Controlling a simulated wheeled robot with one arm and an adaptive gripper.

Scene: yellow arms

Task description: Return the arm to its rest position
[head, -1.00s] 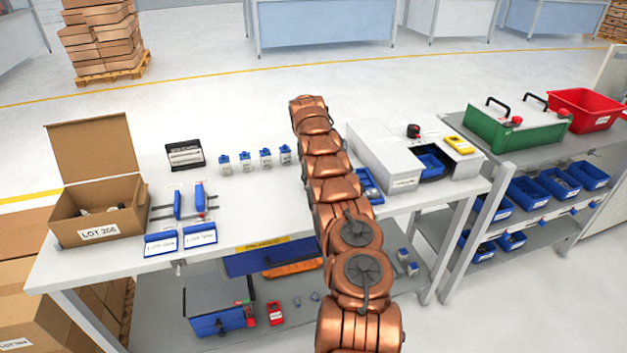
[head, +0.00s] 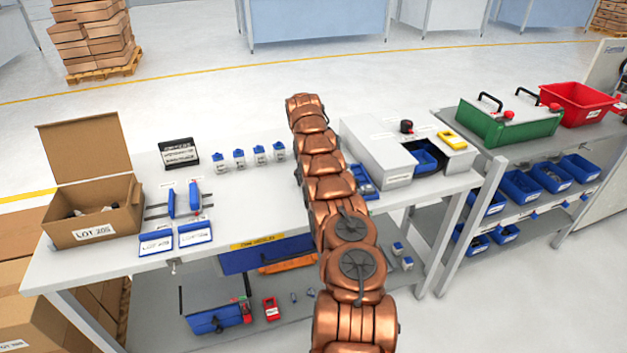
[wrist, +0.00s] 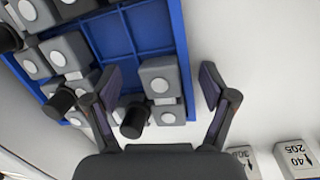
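My arm (head: 325,165), copper-coloured and segmented, stretches from the bottom of the head view up over the workbench. My gripper is hidden behind the arm there. In the wrist view my gripper (wrist: 160,95) is open, with its two dark fingers spread apart. A grey block with round white faces (wrist: 159,80) shows between the fingers, with gaps on both sides. It appears at the edge of a blue divided tray (wrist: 130,38), which holds several similar grey parts on its left. Some tray compartments are empty.
The workbench (head: 240,205) carries an open carton (head: 95,222), several small blue-and-grey parts (head: 240,160) and a grey case (head: 385,155). Right of it, a shelf holds a green box (head: 510,122) and a red bin (head: 578,102). White labelled blocks (wrist: 297,160) lie at lower right in the wrist view.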

